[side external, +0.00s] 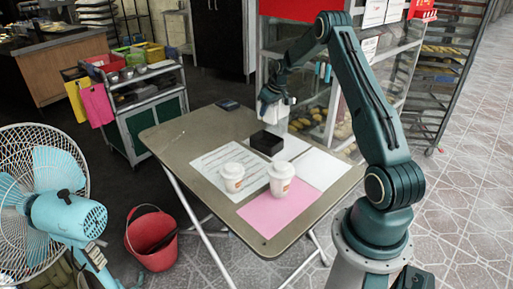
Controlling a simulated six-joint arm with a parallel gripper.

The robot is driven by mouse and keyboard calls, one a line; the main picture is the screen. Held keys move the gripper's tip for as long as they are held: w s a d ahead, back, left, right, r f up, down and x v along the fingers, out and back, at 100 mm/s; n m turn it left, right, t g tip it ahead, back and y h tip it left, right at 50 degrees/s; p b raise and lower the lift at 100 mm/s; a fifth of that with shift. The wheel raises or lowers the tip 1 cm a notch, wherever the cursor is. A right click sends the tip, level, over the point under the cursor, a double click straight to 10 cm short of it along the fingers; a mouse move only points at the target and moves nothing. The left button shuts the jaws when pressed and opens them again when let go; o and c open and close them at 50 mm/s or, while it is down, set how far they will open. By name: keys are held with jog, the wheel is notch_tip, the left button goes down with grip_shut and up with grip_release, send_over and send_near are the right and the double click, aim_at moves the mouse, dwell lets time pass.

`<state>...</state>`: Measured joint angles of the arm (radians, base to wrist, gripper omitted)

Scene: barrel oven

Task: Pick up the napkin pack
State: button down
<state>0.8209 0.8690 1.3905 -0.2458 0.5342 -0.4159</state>
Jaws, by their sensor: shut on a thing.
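My gripper (274,99) is above the far right part of the folding table (180,146). It is shut on a small white block-like thing, which looks like the napkin pack (275,114). The upper part of the pack is hidden by the gripper. The pack appears to be held above the table, behind the black box, but the gap under it is hard to judge from this view.
A black box (267,143) stands just in front of the pack. A small dark item (227,104) lies at the back edge. A glass display case (330,90) is close behind.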

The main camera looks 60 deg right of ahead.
notch_tip(320, 180, up, 8)
jog(key=shift+f, duration=0.25)
jog(key=shift+s, duration=0.1)
dwell(0.5)
